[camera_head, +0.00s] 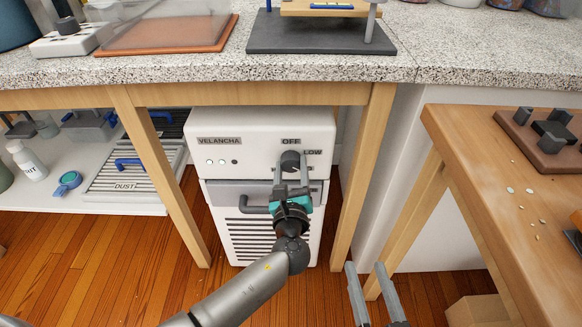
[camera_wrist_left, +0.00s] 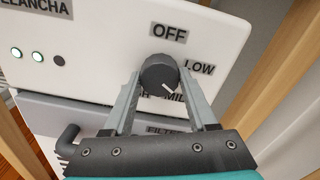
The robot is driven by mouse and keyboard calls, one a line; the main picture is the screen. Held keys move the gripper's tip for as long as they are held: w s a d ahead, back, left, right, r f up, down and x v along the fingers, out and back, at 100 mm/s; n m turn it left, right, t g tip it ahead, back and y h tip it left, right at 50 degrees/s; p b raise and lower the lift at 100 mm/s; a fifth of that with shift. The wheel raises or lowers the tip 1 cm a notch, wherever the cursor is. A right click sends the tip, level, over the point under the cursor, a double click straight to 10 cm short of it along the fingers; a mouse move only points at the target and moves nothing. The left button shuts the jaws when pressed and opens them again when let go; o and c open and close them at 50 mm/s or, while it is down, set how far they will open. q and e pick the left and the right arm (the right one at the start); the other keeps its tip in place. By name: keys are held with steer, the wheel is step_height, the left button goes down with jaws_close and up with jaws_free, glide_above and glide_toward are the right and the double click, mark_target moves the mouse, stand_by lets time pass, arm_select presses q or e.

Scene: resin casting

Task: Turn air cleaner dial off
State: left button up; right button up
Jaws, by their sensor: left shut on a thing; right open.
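The air cleaner (camera_head: 264,125) is a white box under the counter, marked VELANCHA, with a round dark dial (camera_head: 290,161) at its upper right. The dial also shows in the left wrist view (camera_wrist_left: 158,72). OFF stands above the dial, LOW to its right, and MID is partly hidden below. The dial's white mark points to the lower right, toward MID. My left gripper (camera_head: 291,170) is shut on the dial, one finger on each side. My right gripper (camera_head: 368,268) is open and empty at the lower right, away from the cleaner.
Table legs (camera_head: 155,172) stand on both sides of the cleaner, and the granite counter (camera_head: 300,80) is above it. A handle (camera_head: 258,204) sticks out below the dial. A wooden bench (camera_head: 480,160) stands at the right. Two indicator lights are lit, one dark.

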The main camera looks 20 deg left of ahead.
arm_select(q)
steer(key=n, duration=0.4)
steer(key=shift+n, duration=0.4)
steer(key=n, duration=0.2)
steer(key=shift+d+n, duration=0.1)
steer(key=shift+n, duration=0.2)
steer(key=n, duration=0.4)
steer(key=shift+n, duration=0.3)
steer(key=n, duration=0.6)
steer(key=shift+r, duration=0.1)
steer(key=n, duration=0.6)
steer(key=shift+n, duration=0.3)
steer(key=shift+r, duration=0.1)
steer(key=o, duration=1.4)
steer(key=shift+c, duration=0.2)
